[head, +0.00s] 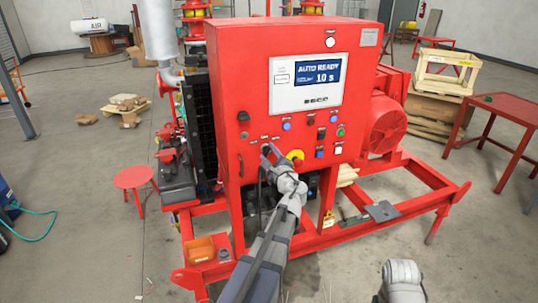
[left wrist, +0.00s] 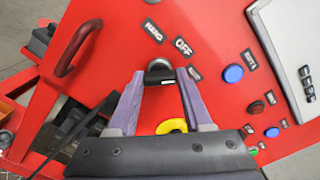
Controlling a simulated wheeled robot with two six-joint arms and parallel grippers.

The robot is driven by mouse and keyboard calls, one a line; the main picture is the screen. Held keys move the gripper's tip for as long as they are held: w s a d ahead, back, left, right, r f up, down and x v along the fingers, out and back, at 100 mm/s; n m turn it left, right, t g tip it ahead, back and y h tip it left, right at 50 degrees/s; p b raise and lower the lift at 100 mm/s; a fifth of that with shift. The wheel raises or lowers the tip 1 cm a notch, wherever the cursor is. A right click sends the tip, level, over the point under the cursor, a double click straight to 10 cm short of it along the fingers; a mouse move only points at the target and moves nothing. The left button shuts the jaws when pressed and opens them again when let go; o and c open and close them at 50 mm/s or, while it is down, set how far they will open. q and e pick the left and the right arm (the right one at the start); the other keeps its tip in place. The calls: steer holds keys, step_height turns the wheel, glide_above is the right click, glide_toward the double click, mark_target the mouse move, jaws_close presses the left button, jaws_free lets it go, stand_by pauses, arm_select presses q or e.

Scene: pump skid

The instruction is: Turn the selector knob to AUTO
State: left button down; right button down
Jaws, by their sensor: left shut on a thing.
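The red control panel (head: 255,85) faces me on the pump skid. The black selector knob (left wrist: 159,70) is between the fingertips of my left gripper (left wrist: 160,82), which is shut on it. The labels HAND (left wrist: 153,31) and OFF (left wrist: 183,46) show beyond the knob. A third label (left wrist: 194,73) is partly hidden by a finger and I cannot read it. I cannot tell which label the knob points to. In the head view my left gripper (head: 270,153) is at the panel's lower left and covers the knob. My right gripper is out of view.
The panel's screen (head: 318,72) reads AUTO READY and 10 s. A yellow part (head: 295,155), partly hidden, is close to the left gripper. A blue button (left wrist: 233,74) and other buttons are to the right. A red handle (left wrist: 78,48) is to the left.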

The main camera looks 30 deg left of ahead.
arm_select(q)
steer(key=shift+m, duration=1)
steer(key=shift+c, duration=1.6)
jaws_free()
steer(key=v, duration=0.8)
